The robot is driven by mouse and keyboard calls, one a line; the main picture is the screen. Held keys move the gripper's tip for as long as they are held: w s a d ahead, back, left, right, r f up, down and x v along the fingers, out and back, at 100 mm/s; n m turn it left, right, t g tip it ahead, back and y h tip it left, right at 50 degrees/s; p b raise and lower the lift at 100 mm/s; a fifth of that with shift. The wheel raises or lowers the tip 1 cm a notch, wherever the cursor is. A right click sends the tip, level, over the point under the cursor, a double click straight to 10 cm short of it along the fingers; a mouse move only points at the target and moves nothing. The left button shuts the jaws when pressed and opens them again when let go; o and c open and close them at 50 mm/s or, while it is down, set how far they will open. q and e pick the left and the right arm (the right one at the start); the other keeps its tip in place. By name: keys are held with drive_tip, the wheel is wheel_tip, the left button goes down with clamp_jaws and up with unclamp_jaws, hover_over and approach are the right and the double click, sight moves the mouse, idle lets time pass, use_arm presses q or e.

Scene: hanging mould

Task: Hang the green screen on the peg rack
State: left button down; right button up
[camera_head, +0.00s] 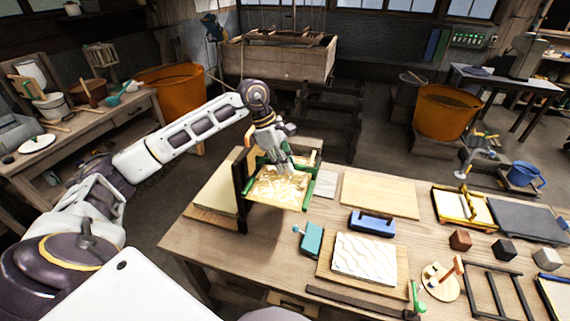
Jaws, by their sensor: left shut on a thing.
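My left gripper (287,166) is shut on the green screen, a cream panel with green edges (278,187), at its upper side. The screen is tilted, over the back left part of the wooden table. My right gripper is not in view.
The table (190,250) holds a pale board (378,193), a blue block tool (372,223), a teal tool (312,240), a white wavy slab (365,258), a yellow-framed screen (463,206) and small blocks. An orange tub (445,112) stands behind. The table's front left corner is bare.

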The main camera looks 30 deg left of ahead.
use_arm(q)
drive_tip(key=shift+f, duration=0.3)
idle(0.4)
drive_tip(key=c, duration=1.5)
unclamp_jaws()
drive_tip(key=shift+o, duration=0.2)
drive_tip(key=shift+a+r, duration=0.1)
drive_tip(key=shift+r, duration=0.05)
drive_tip(key=v, duration=1.1)
drive_tip(key=shift+s+a+r, duration=0.1)
drive_tip(key=shift+a+r, duration=0.1)
drive_tip(key=shift+r, duration=0.1)
